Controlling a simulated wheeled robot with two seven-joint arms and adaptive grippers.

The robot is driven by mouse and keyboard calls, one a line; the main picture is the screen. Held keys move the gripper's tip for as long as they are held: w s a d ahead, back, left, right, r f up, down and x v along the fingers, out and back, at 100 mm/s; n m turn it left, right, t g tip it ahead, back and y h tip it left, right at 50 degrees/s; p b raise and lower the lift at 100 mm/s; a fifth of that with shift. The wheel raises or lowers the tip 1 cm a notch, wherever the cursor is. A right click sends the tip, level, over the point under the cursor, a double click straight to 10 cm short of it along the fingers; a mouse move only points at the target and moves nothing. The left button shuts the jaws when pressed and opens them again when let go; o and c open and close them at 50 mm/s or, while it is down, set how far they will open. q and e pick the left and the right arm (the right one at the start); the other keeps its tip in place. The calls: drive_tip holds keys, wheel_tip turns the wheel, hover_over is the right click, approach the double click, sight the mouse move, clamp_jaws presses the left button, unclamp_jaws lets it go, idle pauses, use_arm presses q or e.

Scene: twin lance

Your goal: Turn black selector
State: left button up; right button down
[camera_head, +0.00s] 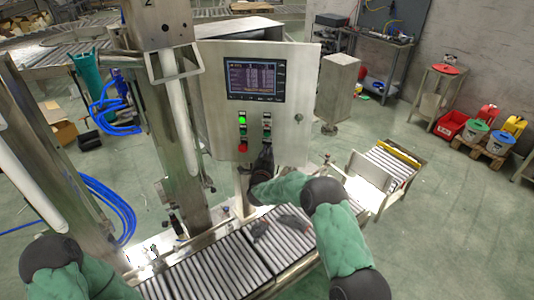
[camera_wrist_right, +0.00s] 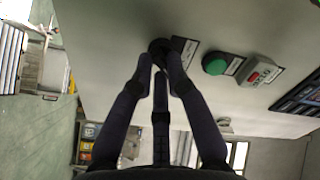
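The black selector (camera_wrist_right: 158,46) shows in the right wrist view as a dark round knob on the light panel of the control box, beside a small label. The dark fingers of my right gripper (camera_wrist_right: 159,62) come together close around it, with a tip on each side and a third below. I cannot tell whether they press on it. In the head view my right gripper (camera_head: 265,155) is at the lower part of the control box (camera_head: 218,100), and hides the selector there.
A roller conveyor (camera_head: 215,272) runs below the box. A steel post (camera_head: 165,130) stands to the left. Open floor lies at right.

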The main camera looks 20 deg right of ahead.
drive_tip(key=shift+n, duration=0.3)
drive_tip(key=n, duration=1.7)
drive_tip(key=shift+w+a+r+p, duration=0.1)
drive_tip(key=shift+a+r+p, duration=0.1)
drive_tip(key=shift+r+p, duration=0.15)
drive_tip(key=shift+n, duration=0.3)
drive_tip(key=c, duration=1.2)
unclamp_jaws()
